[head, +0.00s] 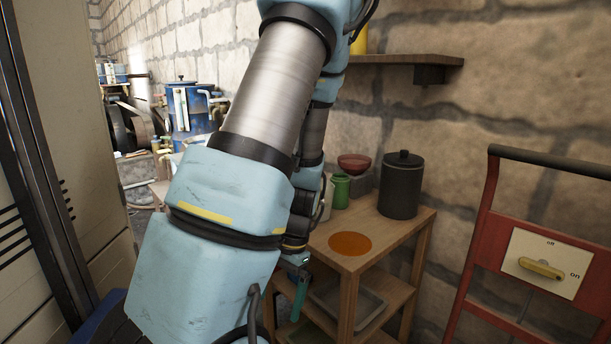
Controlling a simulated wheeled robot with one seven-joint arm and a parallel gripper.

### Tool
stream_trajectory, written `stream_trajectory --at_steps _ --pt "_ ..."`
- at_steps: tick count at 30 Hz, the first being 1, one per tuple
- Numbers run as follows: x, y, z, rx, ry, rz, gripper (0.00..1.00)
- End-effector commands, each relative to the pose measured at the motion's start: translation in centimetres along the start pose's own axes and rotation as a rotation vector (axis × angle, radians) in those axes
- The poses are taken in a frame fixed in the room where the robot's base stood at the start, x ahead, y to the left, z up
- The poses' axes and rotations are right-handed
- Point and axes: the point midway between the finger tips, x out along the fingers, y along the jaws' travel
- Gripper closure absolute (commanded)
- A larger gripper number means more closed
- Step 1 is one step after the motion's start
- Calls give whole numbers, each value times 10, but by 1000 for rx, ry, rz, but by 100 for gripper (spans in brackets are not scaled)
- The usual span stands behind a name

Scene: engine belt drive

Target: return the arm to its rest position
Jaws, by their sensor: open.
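My arm fills the middle of the head view. Its thick pale-blue and metal links rise from the bottom left to the top and fold back down behind. My gripper (298,262) shows only in small part at the lower end of the far links, beside the wooden stand (390,228). The near link hides most of it. It is open, and I see nothing clearly held in it. A teal handle-like piece (299,292) shows just below it; I cannot tell whether they touch.
The stand holds a black lidded canister (401,185), a green mug (341,190), a red bowl (354,164) and an orange disc (350,244). A wall shelf (400,60) is above. A red frame with a yellow switch (541,267) stands right, a cabinet (75,130) left.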

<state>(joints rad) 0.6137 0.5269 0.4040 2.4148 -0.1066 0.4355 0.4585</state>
Motion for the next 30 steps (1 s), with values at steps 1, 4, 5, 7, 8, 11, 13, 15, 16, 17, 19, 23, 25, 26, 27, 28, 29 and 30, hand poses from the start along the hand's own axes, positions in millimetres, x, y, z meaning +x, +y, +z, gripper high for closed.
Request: stream_trajectory --at_steps 1,4,5,7,8,11,13,15,16,17,19,23,25,26,27,28,29,30 --pt "-8 -1 0 -68 52 33 0" --pt "-27 -2 4 -181 130 73 0" --pt "-32 -2 5 -211 150 81 0" --pt "-44 -4 8 -271 192 94 0" --pt "-48 -5 10 -296 208 98 0" --pt "-60 -8 14 -364 256 106 0" --pt "-68 -10 18 -407 286 108 0" --pt "-74 -13 22 -447 312 107 0" --pt "-77 -14 23 -463 325 106 0" --pt "-79 -15 25 -480 335 105 0" --pt "-85 -17 29 -517 360 101 0" --pt "-113 -18 34 -507 351 103 0" --pt "-123 -19 37 -507 351 103 0" --pt "-129 -19 38 -506 351 103 0" --pt "-136 -20 40 -506 351 103 0" --pt "-141 -20 41 -506 351 103 0" --pt "-148 -21 43 -506 351 103 0" --pt "-155 -21 45 -506 350 103 0"
